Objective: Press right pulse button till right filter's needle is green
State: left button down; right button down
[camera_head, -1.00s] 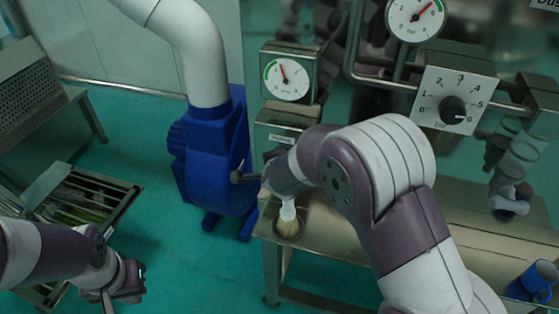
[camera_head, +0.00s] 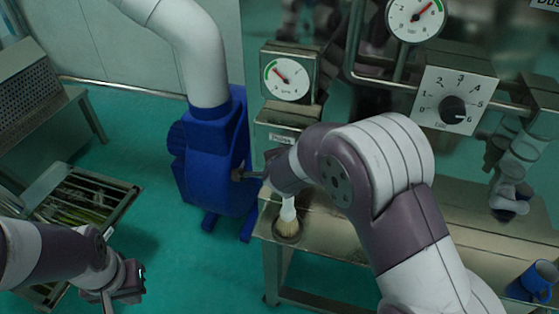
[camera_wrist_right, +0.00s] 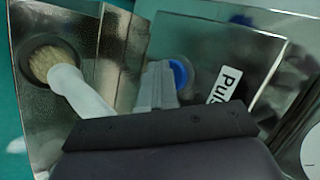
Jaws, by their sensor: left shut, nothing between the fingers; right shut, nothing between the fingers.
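The filter gauge (camera_head: 287,79) on the metal post has a red needle tilted up and left, at or near the green arc; which side of its edge I cannot tell. The metal box (camera_head: 287,127) below it is partly covered by my right arm. In the right wrist view, my right gripper (camera_wrist_right: 161,76) is shut and empty, with its fingertips against or just in front of the blue-ringed button (camera_wrist_right: 181,73). Contact is not clear. A partly hidden label (camera_wrist_right: 223,86) reading "Pul" is beside the button. My left gripper (camera_head: 124,287) is shut and empty at lower left.
A brush (camera_head: 288,219) stands in a hole in the metal bench (camera_head: 330,225), below my right gripper. A blue cup (camera_head: 534,281) sits at the bench's right. A pressure gauge (camera_head: 416,16) and numbered dial (camera_head: 454,104) are upper right. A blue blower (camera_head: 212,160) stands left.

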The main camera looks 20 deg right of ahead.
jog(key=shift+s+a, duration=0.45)
jog(key=shift+s, duration=0.25)
jog(key=s+a, duration=0.1)
jog(key=s, duration=0.1)
jog(key=s+a, duration=0.1)
jog(key=s, duration=0.1)
jog(key=shift+s+a+p, duration=0.1)
jog(key=shift+a+p, duration=0.25)
jog(key=shift+p, duration=0.05)
dwell(0.4)
